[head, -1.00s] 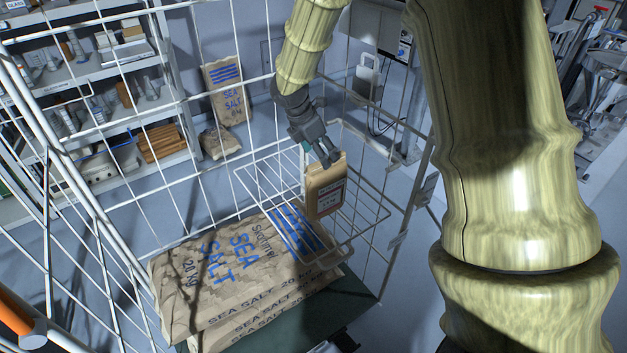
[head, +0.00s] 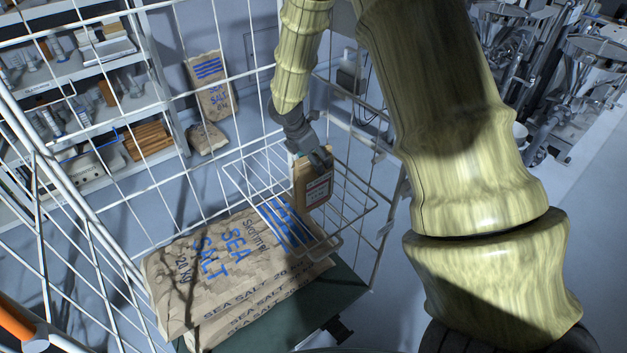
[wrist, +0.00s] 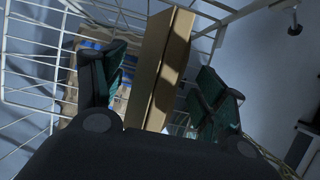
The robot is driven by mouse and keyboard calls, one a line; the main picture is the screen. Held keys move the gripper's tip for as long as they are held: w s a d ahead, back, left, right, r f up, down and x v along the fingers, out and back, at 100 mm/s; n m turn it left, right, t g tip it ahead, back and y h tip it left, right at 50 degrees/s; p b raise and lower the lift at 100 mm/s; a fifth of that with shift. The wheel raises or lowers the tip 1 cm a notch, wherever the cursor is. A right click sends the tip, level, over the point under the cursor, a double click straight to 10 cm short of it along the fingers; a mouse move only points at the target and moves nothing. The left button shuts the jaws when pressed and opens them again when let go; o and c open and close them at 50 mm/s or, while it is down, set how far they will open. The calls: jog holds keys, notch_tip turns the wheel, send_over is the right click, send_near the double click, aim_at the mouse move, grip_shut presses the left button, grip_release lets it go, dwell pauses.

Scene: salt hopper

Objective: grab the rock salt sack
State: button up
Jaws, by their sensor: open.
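My gripper (head: 319,158) is open at the top of the sack and points down. In the wrist view the sack's folded tan top (wrist: 163,70) lies between my two dark, green-padded fingers (wrist: 160,82), with gaps on both sides. Contact with either finger cannot be made out. The sack's lower part is hidden in the wrist view.
Large sea salt sacks (head: 225,262) lie stacked on a dark green platform (head: 335,300) under the basket. White cage bars (head: 120,255) surround them at the left and back. More sacks (head: 212,88) stand by the far wall, beside a grey shelf (head: 95,75).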

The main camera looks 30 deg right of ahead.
jog(key=shift+p+x, duration=0.3)
jog(key=shift+x, duration=0.65)
jog(key=shift+d+f, duration=0.3)
jog(key=shift+f, duration=0.25)
grip_shut()
jog(key=shift+r, duration=0.15)
